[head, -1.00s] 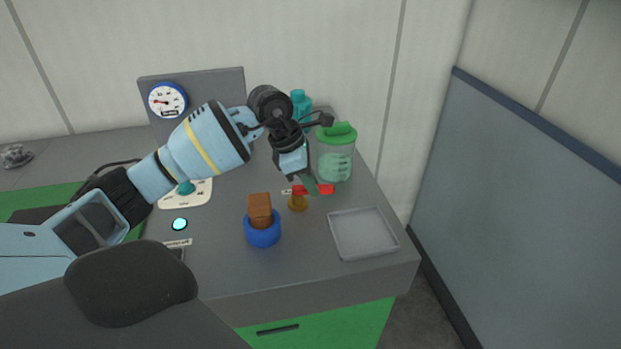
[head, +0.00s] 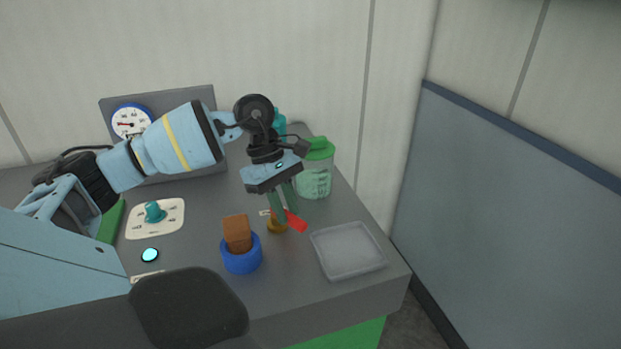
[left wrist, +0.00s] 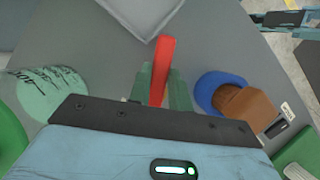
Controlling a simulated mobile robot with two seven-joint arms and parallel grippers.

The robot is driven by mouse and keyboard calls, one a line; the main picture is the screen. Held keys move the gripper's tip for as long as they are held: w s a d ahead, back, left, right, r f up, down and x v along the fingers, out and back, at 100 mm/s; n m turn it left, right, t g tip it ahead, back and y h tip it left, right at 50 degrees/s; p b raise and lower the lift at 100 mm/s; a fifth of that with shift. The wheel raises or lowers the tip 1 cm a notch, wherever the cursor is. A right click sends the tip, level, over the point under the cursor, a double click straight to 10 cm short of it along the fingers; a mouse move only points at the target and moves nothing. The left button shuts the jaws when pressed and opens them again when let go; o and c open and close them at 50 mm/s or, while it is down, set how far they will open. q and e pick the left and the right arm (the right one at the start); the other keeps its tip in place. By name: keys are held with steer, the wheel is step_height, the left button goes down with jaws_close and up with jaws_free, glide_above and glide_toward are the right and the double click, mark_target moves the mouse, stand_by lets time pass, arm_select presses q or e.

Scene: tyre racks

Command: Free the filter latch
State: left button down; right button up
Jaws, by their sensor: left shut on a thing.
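The filter latch looks like a red lever (head: 296,222) on a small brass-coloured base (head: 277,226) on the grey bench. My left gripper (head: 284,213) reaches down from above with its green fingers at the lever. In the left wrist view the red lever (left wrist: 163,62) passes between the two fingers (left wrist: 162,90), and the gripper is shut on it. The lever's free end sticks out beyond the fingers, toward the clear tray. The base is hidden in the wrist view.
A blue ring-shaped holder (head: 241,261) with a brown block (head: 237,233) stands left of the latch. A green-lidded jar (head: 314,180) stands behind it, a clear tray (head: 348,251) to its right. A gauge panel (head: 205,100) and teal knob (head: 154,212) are at the left.

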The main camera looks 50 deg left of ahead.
arm_select(q)
steer(key=shift+s+m+g, duration=0.2)
steer(key=shift+m+g, duration=0.2)
steer(key=shift+m, duration=0.4)
steer(key=shift+s+m+b, duration=0.1)
steer(key=shift+m+b, duration=0.2)
steer(key=c, duration=1.3)
jaws_free()
steer(key=shift+r, duration=0.1)
steer(key=shift+v, duration=3.8)
steer(key=shift+a, duration=0.1)
